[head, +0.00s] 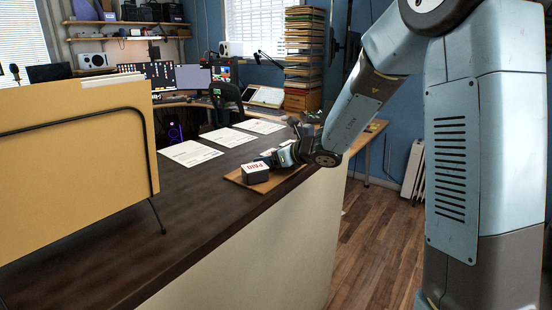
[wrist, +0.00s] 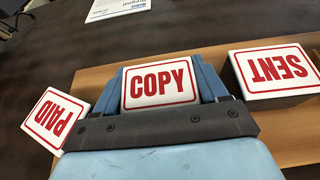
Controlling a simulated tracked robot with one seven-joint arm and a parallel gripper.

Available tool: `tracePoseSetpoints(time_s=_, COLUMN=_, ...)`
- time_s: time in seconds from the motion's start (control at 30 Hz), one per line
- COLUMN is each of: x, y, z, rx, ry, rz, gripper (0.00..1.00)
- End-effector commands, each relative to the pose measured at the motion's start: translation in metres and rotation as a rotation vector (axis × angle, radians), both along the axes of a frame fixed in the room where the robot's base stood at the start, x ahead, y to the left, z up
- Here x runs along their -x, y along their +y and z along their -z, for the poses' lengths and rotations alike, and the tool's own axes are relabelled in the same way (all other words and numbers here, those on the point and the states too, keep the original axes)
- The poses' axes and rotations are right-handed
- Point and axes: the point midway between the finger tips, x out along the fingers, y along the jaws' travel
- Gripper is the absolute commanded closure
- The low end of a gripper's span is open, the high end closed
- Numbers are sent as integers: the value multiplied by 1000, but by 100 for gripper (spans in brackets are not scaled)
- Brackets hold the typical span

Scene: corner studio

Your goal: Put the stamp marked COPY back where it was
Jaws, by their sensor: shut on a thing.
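The stamp marked COPY (wrist: 160,84) has a white top with red letters and sits between the two fingers of my gripper (wrist: 162,78), which is shut on it. In the head view my gripper (head: 270,158) is low at the wooden board (head: 236,178), and the COPY stamp is hidden there. I cannot tell whether the stamp touches the board. The PAID stamp (wrist: 54,118) is just left of my gripper in the wrist view; it also shows in the head view (head: 255,170). The SENT stamp (wrist: 272,68) is to the right.
The board lies near the edge of a dark counter (head: 130,210). Several white papers (head: 191,152) lie beyond it. A yellow panel (head: 75,140) with a black wire frame stands at the left. The counter between panel and board is clear.

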Motion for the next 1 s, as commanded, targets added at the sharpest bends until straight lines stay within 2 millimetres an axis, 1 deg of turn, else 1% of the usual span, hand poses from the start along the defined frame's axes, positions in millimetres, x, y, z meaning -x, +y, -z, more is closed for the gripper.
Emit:
tracePoseSetpoints(time_s=0.27, x=0, y=0, z=1, rx=-1, ry=1, rz=0, gripper=59)
tracePoseSetpoints(time_s=0.3, x=0, y=0, z=1, rx=0, ry=0, rz=0, gripper=26)
tracePoseSetpoints(time_s=0.4, x=0, y=-1, z=1, rx=0, ry=0, rz=1, gripper=17)
tracePoseSetpoints(time_s=0.73, x=1, y=-3, z=-2, rx=-1, ry=0, rz=2, gripper=17)
tracePoseSetpoints(time_s=0.87, x=9, y=-15, z=-8, rx=0, ry=-3, rz=5, gripper=17)
tracePoseSetpoints(time_s=1.0, x=23, y=-33, z=-18, rx=-1, ry=-2, rz=6, gripper=17)
